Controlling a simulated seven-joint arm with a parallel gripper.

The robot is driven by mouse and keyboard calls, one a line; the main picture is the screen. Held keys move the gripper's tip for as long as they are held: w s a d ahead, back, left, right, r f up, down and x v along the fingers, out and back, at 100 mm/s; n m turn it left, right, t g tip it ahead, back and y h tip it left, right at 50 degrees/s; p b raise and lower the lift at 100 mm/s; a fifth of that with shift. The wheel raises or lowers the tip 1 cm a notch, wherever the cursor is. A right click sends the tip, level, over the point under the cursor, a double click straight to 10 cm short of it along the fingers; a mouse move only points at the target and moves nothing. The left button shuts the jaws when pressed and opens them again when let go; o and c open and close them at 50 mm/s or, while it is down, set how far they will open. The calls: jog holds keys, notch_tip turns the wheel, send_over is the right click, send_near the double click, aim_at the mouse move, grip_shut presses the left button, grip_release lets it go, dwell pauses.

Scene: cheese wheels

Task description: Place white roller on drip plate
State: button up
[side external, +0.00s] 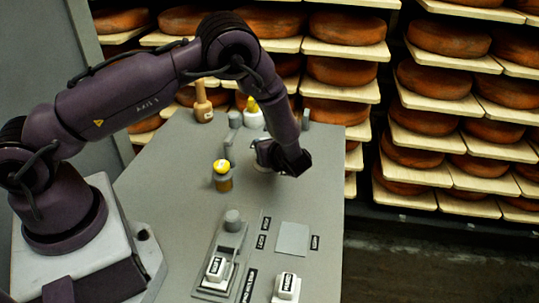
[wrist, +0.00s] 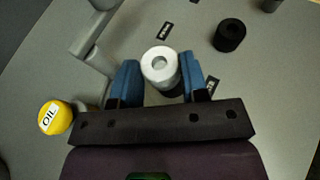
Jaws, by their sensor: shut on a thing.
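The white roller (wrist: 160,66) is a short pale cylinder with a round hole in its top. In the wrist view it sits between the two blue fingers of my gripper (wrist: 154,80), which is shut on it. A dark patch shows beneath the roller, and I cannot tell whether it is clear of the surface. In the side view my gripper (side external: 264,154) is at the far part of the table, and the roller is mostly hidden there. A flat, pale square plate (side external: 292,239) lies nearer the front right; it may be the drip plate, but its label is too small to read.
A yellow-capped oil bottle (side external: 222,176) stands left of my gripper; it also shows in the wrist view (wrist: 53,117). A black roller (wrist: 230,35) stands nearby. Grey posts rise close by. White labelled blocks (side external: 286,287) lie at the front of the grey table (side external: 165,185).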

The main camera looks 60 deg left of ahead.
jog(key=shift+w+a+f, duration=0.1)
jog(key=shift+w+f, duration=0.15)
jog(key=shift+f, duration=0.1)
jog(key=shift+w+f, duration=0.1)
jog(key=shift+f, duration=1.45)
jog(key=o, duration=0.9)
jog(key=shift+f, duration=0.15)
